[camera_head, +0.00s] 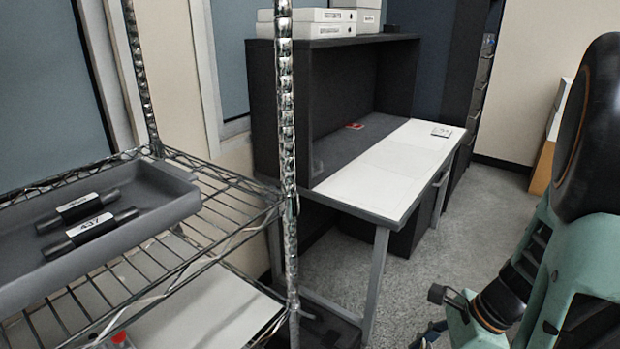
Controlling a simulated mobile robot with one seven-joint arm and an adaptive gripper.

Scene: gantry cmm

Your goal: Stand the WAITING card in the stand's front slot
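No card can be read as the WAITING card from here. A small flat red item (354,126) lies on the dark part of the desk top, towards the back; its lettering is too small to read. A small white item with dark marks (441,132) lies near the far right end of the desk's white surface; I cannot tell what it is. A faint, clear-looking shape (318,162) is at the desk's near left end, too unclear to identify as the stand.
The desk (385,168) has mostly clear white surface and a dark hutch. A wire rack (230,195) with a chrome post stands in front at left. Its grey tray (165,215) holds two labelled black cylinders (90,218). A large black-and-teal body fills the right foreground.

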